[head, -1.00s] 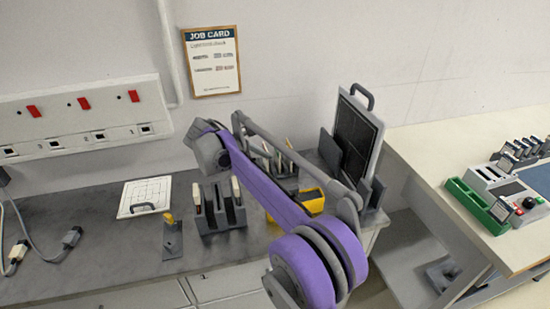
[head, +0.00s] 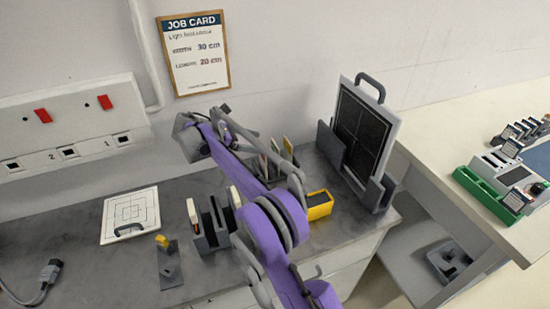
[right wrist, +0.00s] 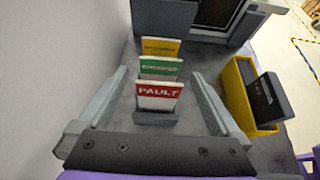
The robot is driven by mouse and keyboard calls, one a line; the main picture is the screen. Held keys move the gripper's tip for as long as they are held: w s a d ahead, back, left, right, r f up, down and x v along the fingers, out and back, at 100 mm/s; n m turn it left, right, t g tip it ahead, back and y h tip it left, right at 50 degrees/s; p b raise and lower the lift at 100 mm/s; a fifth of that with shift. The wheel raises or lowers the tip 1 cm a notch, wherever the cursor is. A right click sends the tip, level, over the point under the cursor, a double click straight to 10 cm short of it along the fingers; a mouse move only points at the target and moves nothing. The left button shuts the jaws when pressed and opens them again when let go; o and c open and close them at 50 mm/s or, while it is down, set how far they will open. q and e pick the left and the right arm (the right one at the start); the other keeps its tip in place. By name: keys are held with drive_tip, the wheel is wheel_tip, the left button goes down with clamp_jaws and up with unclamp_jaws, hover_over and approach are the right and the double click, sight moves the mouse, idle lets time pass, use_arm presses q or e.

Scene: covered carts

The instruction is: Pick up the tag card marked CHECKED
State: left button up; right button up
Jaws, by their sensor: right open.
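The tag cards stand in a row in a dark holder (right wrist: 155,118) in the right wrist view. In the head view my right arm partly hides the cards and the gripper. My left gripper is not in view.
A yellow box (head: 320,207) stands right of the cards, close to my right finger in the wrist view. A dark panel (head: 362,128) stands behind it. A grey slotted rack (head: 211,232) and a white gridded plate (head: 115,234) are to the left, under a wall socket strip (head: 70,125).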

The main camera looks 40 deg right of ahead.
sight(274, 145)
drive_tip(key=x, duration=0.5)
drive_tip(key=shift+d, duration=0.15)
drive_tip(key=c, duration=1.5)
drive_tip(key=shift+r, duration=0.1)
